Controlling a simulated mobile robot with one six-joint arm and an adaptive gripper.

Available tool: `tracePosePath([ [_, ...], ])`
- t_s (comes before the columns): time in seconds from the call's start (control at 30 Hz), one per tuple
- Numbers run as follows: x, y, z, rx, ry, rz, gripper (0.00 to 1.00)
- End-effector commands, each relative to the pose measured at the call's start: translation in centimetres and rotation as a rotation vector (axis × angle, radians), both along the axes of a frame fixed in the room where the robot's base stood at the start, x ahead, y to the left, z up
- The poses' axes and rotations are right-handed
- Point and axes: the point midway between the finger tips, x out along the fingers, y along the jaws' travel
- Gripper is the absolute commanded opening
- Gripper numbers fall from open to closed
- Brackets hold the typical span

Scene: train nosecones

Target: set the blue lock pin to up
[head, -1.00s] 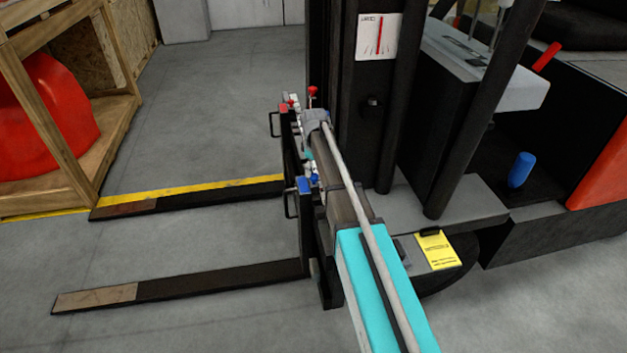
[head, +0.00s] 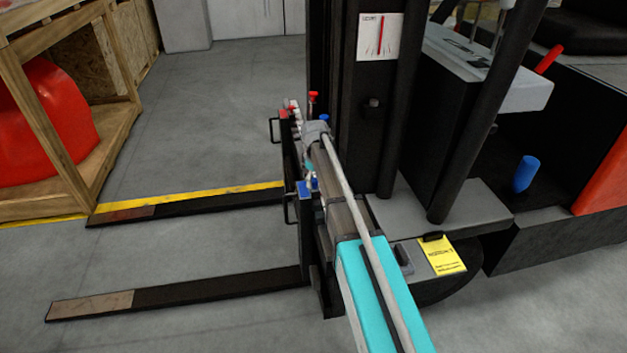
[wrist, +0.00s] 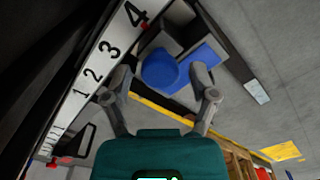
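The blue lock pin's rounded blue head (wrist: 160,70) shows in the wrist view, beside a flat blue plate (wrist: 203,58). My gripper (wrist: 160,80) is open, with one finger on each side of the blue head. I cannot tell whether either finger touches it. In the head view, the blue plate (head: 305,187) sits on the near side of the dark fork carriage. My arm hides most of the gripper and the pin there. A small blue piece (head: 323,118) shows just beyond my arm; I cannot tell what it belongs to.
A red-topped pin (head: 313,97) stands farther along the carriage. A white scale (wrist: 98,75) numbered 1 to 4 runs close along the left in the wrist view. The black mast (head: 370,130) stands right of my arm. Two forks (head: 215,281) reach left over open floor.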

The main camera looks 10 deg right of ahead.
Motion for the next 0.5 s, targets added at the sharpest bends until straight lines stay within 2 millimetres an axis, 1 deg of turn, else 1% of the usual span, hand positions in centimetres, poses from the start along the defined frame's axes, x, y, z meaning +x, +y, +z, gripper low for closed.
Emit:
tracePosePath([
  [0.03,0.00,-0.01,0.00,0.000,0.000,0.000,0.56],
  [0.07,-0.01,-0.02,0.00,0.000,0.000,0.000,0.51],
  [0.1,0.00,-0.03,0.00,0.000,0.000,0.000,0.43],
  [0.17,0.00,-0.03,0.00,0.000,0.000,0.000,0.32],
  [0.2,-0.01,-0.04,0.00,0.000,0.000,0.000,0.25],
  [0.33,0.00,-0.04,-0.01,0.000,0.000,-0.001,0.00],
  [0.5,-0.01,-0.06,0.06,0.000,0.000,-0.001,0.00],
])
